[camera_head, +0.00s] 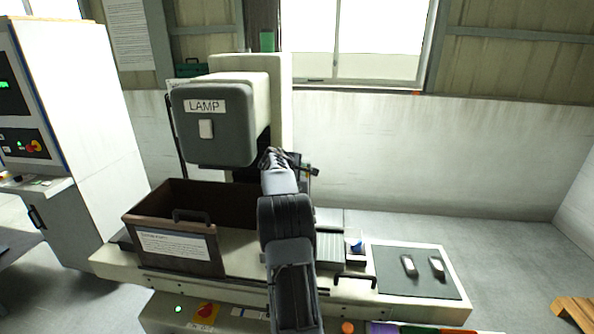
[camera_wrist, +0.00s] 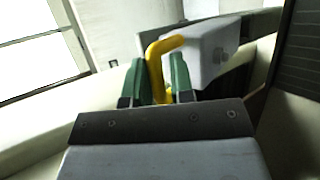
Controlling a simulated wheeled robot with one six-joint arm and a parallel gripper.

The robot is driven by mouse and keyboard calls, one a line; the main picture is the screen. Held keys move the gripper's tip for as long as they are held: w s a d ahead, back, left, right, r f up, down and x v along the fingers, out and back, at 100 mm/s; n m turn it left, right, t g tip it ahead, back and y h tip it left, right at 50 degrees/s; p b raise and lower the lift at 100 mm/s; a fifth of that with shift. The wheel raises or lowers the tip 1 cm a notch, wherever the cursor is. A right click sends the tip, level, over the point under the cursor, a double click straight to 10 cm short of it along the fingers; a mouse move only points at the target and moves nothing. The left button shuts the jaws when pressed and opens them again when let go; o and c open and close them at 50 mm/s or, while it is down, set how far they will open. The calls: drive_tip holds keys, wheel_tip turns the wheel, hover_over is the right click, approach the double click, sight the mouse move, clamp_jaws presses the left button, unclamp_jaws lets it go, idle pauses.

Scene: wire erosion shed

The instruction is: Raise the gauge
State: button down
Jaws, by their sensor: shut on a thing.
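My gripper (camera_wrist: 158,82) shows in the wrist view with its two green fingers on either side of a yellow bent handle (camera_wrist: 166,46). It is shut on this handle. A pale grey block (camera_wrist: 213,50) sits right beside the handle; I cannot tell for sure whether the two are joined or whether they are the gauge. In the head view my arm reaches up to the machine, to the right of the grey head marked LAMP (camera_head: 218,125). The fingers and the handle are hidden or too small there.
A dark brown open box (camera_head: 172,243) with a handle and label stands on the machine bed, left of my arm. A dark mat (camera_head: 417,285) with two small pieces lies at the right. A small cup with blue (camera_head: 355,246) stands between arm and mat.

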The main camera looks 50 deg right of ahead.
drive_tip(key=shift+w+d+r+p, duration=0.1)
drive_tip(key=shift+d+r+p, duration=0.15)
drive_tip(key=shift+p, duration=0.1)
drive_tip(key=shift+r, duration=0.2)
drive_tip(key=c, duration=1.3)
unclamp_jaws()
drive_tip(key=shift+d, duration=0.1)
drive_tip(key=shift+c, duration=0.2)
drive_tip(key=shift+o, duration=1)
drive_tip(key=shift+w+d+f, duration=0.1)
drive_tip(key=shift+f, duration=0.15)
